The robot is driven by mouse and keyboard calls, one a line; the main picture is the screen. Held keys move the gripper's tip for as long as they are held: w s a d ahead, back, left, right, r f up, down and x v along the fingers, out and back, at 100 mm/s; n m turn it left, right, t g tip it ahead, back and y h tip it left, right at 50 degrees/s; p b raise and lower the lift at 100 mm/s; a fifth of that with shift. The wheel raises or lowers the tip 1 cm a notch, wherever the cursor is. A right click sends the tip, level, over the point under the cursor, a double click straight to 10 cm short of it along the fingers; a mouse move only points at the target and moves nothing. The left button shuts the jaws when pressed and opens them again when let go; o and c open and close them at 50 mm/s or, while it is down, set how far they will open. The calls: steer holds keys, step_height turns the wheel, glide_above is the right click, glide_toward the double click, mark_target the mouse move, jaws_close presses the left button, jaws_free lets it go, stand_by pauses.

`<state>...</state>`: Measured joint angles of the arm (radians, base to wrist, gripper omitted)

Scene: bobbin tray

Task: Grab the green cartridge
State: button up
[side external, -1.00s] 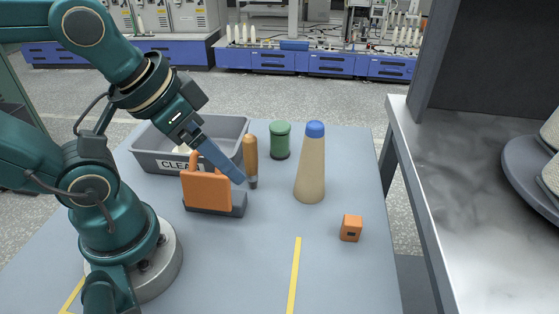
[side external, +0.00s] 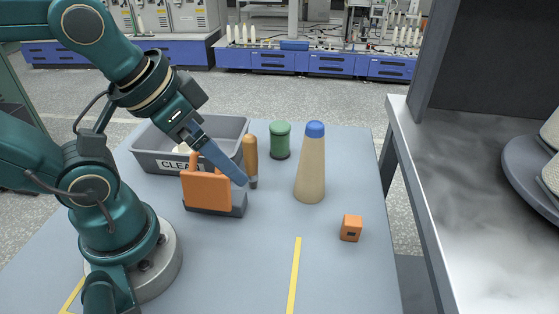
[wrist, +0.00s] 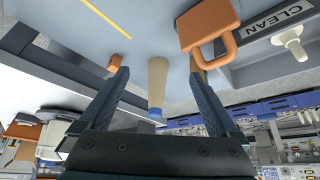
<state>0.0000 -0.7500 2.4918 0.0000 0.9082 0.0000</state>
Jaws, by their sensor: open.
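The green cartridge (side external: 280,141), a short spool shape with a dark base, stands upright near the far edge of the table in the side view. I cannot make it out in the wrist view. My gripper (side external: 243,183) is open and empty, pointing down and to the right above the table. It is in front and to the left of the cartridge, apart from it. In the wrist view, the two fingers of my gripper (wrist: 160,74) are spread, with the tan cone (wrist: 157,80) showing between them.
A tan cone with a blue top (side external: 310,168) stands right of my gripper. A grey CLEAN bin (side external: 147,160) is behind. A small orange block (side external: 351,228) lies front right.

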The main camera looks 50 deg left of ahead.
step_height(320, 180, up, 5)
steer(key=n+t+h, duration=0.4)
steer(key=n+t, duration=0.3)
steer(key=n, duration=2.6)
glide_above(274, 126)
steer(key=s+a, duration=0.2)
steer(key=s, duration=0.3)
steer(key=shift+m, duration=0.3)
steer(key=f, duration=1.3)
steer(key=shift+w+d+f, duration=0.2)
steer(key=shift+d+f, duration=0.05)
steer(key=shift+d, duration=0.05)
steer(key=shift+w+d+f, duration=0.1)
steer(key=shift+w+f, duration=0.15)
steer(key=shift+f, duration=0.05)
steer(key=shift+x, duration=2.25)
